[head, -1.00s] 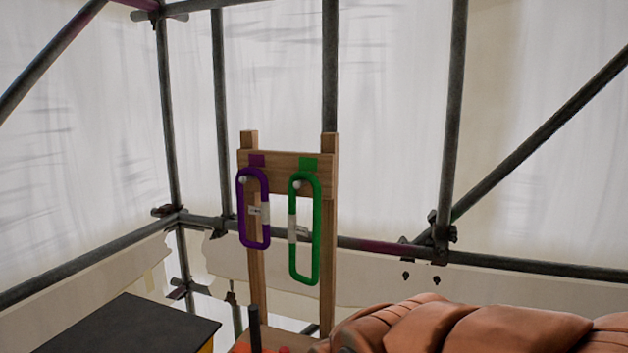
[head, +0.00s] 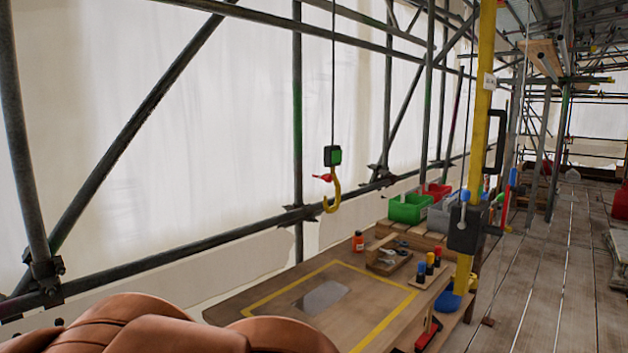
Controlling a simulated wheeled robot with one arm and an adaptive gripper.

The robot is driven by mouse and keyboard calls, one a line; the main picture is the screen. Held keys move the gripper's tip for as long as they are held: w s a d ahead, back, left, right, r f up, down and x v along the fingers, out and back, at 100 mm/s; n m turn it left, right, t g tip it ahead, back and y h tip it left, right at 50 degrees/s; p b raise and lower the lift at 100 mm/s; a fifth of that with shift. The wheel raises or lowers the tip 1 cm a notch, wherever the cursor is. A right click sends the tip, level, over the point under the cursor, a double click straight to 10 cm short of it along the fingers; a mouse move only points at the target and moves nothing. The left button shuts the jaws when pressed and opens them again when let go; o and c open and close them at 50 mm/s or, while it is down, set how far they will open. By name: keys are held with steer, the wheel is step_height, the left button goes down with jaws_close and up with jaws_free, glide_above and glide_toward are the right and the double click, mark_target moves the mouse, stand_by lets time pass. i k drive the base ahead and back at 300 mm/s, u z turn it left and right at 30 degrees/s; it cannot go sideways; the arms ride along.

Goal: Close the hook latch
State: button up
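A yellow hook (head: 331,196) hangs on a thin cable under a black block with a green face (head: 333,156). A small red latch piece (head: 322,178) sticks out to the left at the top of the hook. It looks swung away from the hook's mouth, but it is small in this view. The hook hangs in the air beyond the wooden bench (head: 250,292). My gripper is not in view.
A yellow post (head: 480,100) with a black box (head: 464,228) stands right of the bench. Plank floor (head: 540,270) lies open to the right.

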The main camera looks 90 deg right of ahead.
mark_target(328, 178)
steer(key=z, duration=3.2)
